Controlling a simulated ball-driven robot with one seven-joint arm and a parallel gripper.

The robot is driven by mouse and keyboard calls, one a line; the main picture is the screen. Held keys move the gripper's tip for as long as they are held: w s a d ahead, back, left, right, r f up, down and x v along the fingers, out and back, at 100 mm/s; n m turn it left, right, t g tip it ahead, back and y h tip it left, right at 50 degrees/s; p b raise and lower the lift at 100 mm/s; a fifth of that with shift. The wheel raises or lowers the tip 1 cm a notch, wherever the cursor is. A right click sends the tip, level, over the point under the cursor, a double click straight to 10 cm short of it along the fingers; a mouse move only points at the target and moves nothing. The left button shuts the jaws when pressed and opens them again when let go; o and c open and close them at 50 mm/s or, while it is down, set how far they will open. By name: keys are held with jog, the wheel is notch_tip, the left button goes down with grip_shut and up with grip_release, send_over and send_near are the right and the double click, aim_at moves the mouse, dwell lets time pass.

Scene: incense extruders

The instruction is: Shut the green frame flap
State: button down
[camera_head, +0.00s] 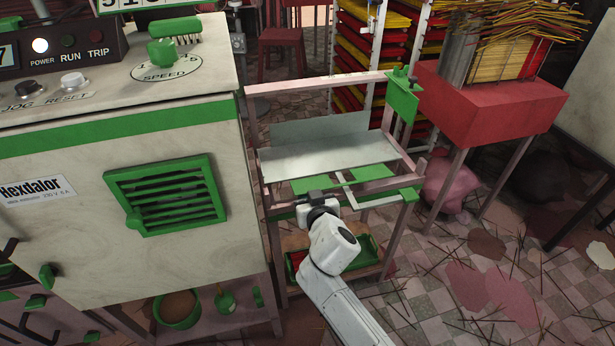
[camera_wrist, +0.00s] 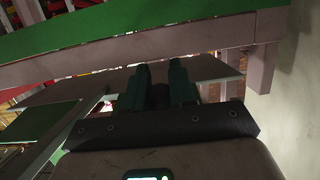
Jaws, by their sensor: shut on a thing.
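A pale wooden stand (camera_head: 262,132) beside the cabinet carries green panels, and I cannot tell for sure which is the frame flap. One green plate (camera_head: 403,97) stands steeply at its upper right corner. Another green panel (camera_head: 312,186) lies low, below a tilted grey sheet (camera_head: 330,147); a green panel (camera_wrist: 45,132) also shows at the left in the wrist view. My gripper (camera_head: 318,196) is at the stand's front, low by the front rail. In the wrist view my gripper's fingers (camera_wrist: 160,78) are close together on a small dark part, mostly hidden between them.
The cream cabinet (camera_head: 110,220) with a green louvre (camera_head: 165,195) stands close on the left. A red block table (camera_head: 485,105) with incense sticks is to the right, and a rack of trays is behind. The floor at front right has scattered sticks.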

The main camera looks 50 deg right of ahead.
aim_at(307, 183)
jog(key=shift+s+a+r+g+y+p, duration=0.1)
jog(key=shift+r+g+y+p, duration=0.6)
jog(key=shift+p, duration=2.4)
jog(key=shift+s+a+r+g+y+p, duration=0.1)
jog(key=shift+r+g+y+p, duration=0.6)
jog(key=shift+p, duration=2.4)
jog(key=g+p, duration=0.2)
jog(key=p, duration=0.3)
jog(key=shift+y+p, duration=0.3)
jog(key=g+p, duration=0.1)
jog(key=g+y+p, duration=0.1)
jog(key=p, duration=0.1)
jog(key=shift+w+r+p, duration=0.1)
jog(key=shift+r+p, duration=0.2)
jog(key=shift+r, duration=0.1)
jog(key=shift+w+d+r+g+y+p, duration=0.15)
jog(key=shift+g+y+p, duration=0.35)
jog(key=shift+g+p, duration=0.3)
jog(key=shift+g+y+p, duration=0.35)
jog(key=shift+g+y, duration=0.15)
jog(key=shift+g, duration=0.2)
jog(key=shift+w+d+r+g+y+b, duration=0.1)
jog(key=shift+w+r+g+y+b, duration=0.1)
jog(key=shift+g+y+b, duration=0.35)
jog(key=shift+w+d+r+g+y+b, duration=0.1)
jog(key=shift+r+g+y+b, duration=0.1)
jog(key=shift+g+y, duration=0.55)
jog(key=shift+g, duration=0.3)
